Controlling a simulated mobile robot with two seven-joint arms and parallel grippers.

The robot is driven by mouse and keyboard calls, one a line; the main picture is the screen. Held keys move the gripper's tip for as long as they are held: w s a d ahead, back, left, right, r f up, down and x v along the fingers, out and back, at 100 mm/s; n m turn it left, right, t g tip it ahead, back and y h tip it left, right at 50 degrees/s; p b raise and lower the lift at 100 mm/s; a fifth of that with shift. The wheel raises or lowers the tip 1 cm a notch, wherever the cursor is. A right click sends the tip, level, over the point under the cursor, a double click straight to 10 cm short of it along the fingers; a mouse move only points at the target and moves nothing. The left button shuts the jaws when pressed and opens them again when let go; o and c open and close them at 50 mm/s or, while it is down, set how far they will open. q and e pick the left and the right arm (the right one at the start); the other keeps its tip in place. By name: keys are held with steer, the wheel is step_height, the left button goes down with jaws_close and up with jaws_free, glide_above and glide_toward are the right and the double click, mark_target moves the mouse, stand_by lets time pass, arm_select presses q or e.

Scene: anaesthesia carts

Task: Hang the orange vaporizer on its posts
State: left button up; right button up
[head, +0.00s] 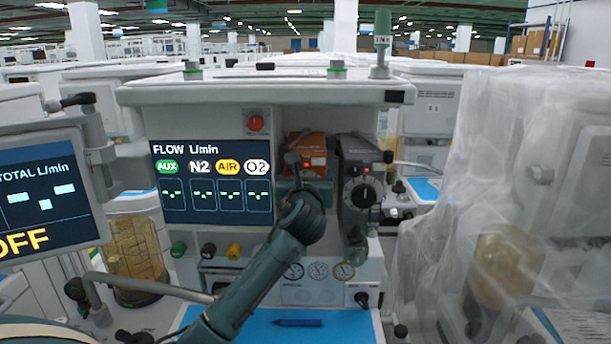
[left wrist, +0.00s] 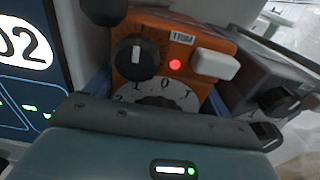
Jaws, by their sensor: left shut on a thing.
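The orange vaporizer (head: 312,143) is in the bay of the middle cart, right of the flow screen, with its lower part hidden behind my left gripper and wrist. In the left wrist view the orange vaporizer (left wrist: 207,55) shows its black knob, white dial, red light and white button close up. My left gripper (head: 300,172) is shut on it, with a blue finger on either side of it in the left wrist view (left wrist: 160,98). The posts are hidden, so I cannot tell whether the vaporizer is seated on them. My right gripper is not in view.
A dark grey vaporizer (head: 361,188) stands close on the right of the orange one. The flow screen (head: 211,183) is close on the left. A blue work surface (head: 340,327) with a pen lies below. A plastic-covered cart (head: 430,240) stands at the right.

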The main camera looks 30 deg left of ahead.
arm_select(q)
steer(key=shift+r, duration=0.15)
steer(key=o, duration=1.7)
steer(key=shift+d, duration=0.1)
steer(key=shift+o, duration=0.6)
steer(key=shift+f, duration=0.2)
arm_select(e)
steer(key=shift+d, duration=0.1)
arm_select(q)
steer(key=shift+f, duration=0.3)
steer(key=b+v, duration=0.1)
steer(key=v, duration=1.2)
steer(key=shift+d+r+b, duration=0.2)
steer(key=shift+r+b, duration=0.1)
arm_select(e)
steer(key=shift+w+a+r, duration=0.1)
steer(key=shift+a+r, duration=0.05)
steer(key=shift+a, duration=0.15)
